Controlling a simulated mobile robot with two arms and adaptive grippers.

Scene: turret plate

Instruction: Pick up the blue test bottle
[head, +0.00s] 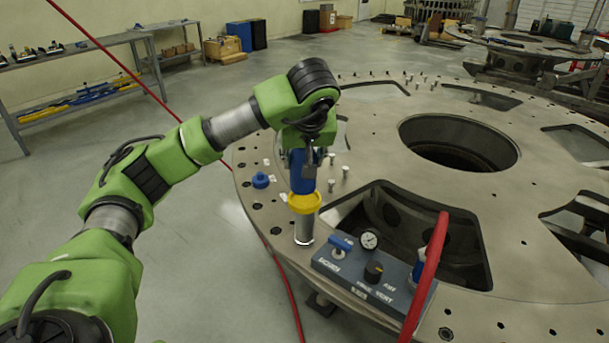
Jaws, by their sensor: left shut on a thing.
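The blue test bottle (302,178) is upright at the near left edge of the round turret plate (350,110). A yellow collar (304,203) sits directly below its blue part, with a silver cylinder (304,228) below that at the plate's rim. I cannot tell whether the cylinder belongs to the bottle or whether it touches the plate. My left gripper (305,158) comes down from above and is shut on the upper blue part, hiding the bottle's top. My right gripper is not in view.
A grey control panel (368,272) with a gauge and knobs stands just right of the bottle. A blue cap (261,180) and several silver pins are on the plate. A large opening (445,235) lies to the right.

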